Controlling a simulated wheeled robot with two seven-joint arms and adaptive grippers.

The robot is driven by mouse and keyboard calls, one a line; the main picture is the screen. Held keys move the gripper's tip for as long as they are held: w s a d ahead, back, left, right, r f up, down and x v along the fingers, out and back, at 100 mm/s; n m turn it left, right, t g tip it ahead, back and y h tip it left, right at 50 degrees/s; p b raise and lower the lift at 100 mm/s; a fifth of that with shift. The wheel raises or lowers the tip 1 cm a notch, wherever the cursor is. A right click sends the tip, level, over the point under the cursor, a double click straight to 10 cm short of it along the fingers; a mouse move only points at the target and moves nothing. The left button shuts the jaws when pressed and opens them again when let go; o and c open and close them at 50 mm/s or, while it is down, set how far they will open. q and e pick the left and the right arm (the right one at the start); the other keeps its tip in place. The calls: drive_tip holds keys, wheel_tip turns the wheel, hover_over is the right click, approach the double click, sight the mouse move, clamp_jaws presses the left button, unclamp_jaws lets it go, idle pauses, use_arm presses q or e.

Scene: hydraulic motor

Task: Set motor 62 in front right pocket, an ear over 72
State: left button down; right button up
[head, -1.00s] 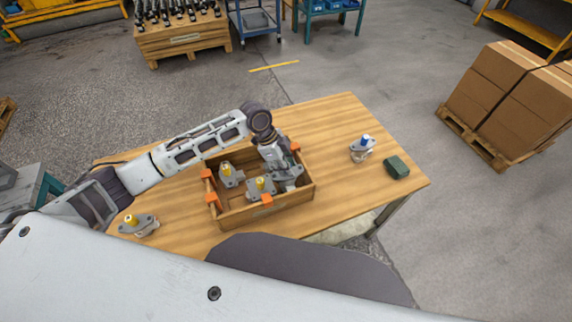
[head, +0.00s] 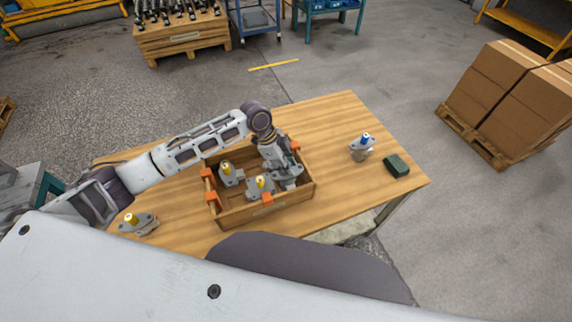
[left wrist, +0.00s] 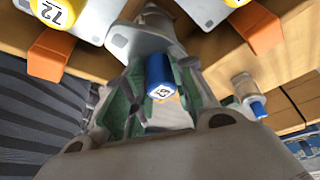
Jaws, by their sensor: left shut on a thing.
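My left gripper (left wrist: 160,95) is shut on motor 62 (left wrist: 160,76), a grey motor with a blue numbered cap. In the head view my left gripper (head: 278,163) points down into the right part of the wooden crate (head: 240,216), with the grey flange of motor 62 (head: 291,174) showing beside it. Motor 72 (left wrist: 56,10), with a yellow cap, is at upper left in the wrist view. One ear of motor 62 lies close to the grey flange of motor 72; I cannot tell whether it rests on it. My right gripper is out of view.
Another yellow-capped motor (head: 228,175) stands in the crate's left part. Orange blocks (head: 267,198) sit on the crate's rim. A blue-capped motor (head: 362,149) and a green block (head: 397,166) stand on the table to the right.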

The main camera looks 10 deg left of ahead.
use_arm(q)
drive_tip(key=shift+f, duration=0.25)
idle(0.7)
drive_tip(key=c, duration=1.2)
unclamp_jaws()
drive_tip(key=shift+o, duration=0.5)
drive_tip(key=shift+f, duration=0.1)
drive_tip(key=shift+f, duration=0.1)
drive_tip(key=v, duration=1.2)
